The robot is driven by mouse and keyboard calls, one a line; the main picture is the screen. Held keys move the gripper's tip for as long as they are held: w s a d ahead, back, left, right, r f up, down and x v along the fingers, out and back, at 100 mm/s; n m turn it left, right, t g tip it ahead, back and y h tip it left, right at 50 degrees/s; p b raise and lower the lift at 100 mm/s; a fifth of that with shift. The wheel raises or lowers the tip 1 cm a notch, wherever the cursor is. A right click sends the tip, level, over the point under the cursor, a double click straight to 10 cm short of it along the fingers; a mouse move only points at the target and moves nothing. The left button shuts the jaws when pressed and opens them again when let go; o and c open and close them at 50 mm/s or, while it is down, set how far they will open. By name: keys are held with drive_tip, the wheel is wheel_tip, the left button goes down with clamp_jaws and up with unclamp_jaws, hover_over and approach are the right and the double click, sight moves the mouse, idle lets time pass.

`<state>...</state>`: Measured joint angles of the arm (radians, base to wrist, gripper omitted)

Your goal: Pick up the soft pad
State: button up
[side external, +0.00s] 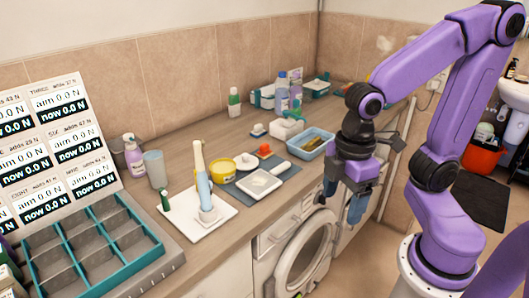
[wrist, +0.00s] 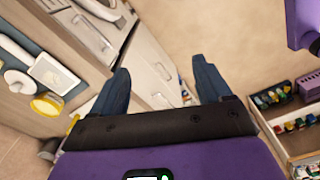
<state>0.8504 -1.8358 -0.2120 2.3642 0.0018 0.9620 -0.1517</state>
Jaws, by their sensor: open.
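I cannot tell for sure which item is the soft pad. A pale square pad (side external: 261,182) lies on a white square piece with a handle, on the blue-grey mat (side external: 284,187) at the counter's front. The pale square also shows at the left of the wrist view (wrist: 52,73). A small white rounded piece (side external: 246,161) lies behind it. My gripper (side external: 343,198) is open and empty, pointing down in front of the counter, right of the mat. In the wrist view my gripper (wrist: 160,75) has both fingers apart with nothing between them.
A yellow tub (side external: 222,170) and a white board (side external: 195,224) with an upright blue-and-white device stand left of the mat. A blue tray (side external: 312,143) is to the right. Bottles stand behind. A washing machine (side external: 305,258) is below the counter. A teal-edged divided tray (side external: 95,246) is front left.

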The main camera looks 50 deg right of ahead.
drive_tip(key=w+a+r+n, duration=0.1)
drive_tip(key=w+a+r, duration=0.15)
drive_tip(key=w, duration=1.15)
drive_tip(key=n, duration=0.4)
hover_over(263, 145)
drive_tip(key=f, duration=1)
drive_tip(key=shift+s+f, duration=0.2)
drive_tip(key=shift+f, duration=0.15)
drive_tip(key=shift+w+f, duration=0.2)
drive_tip(key=shift+f, duration=3)
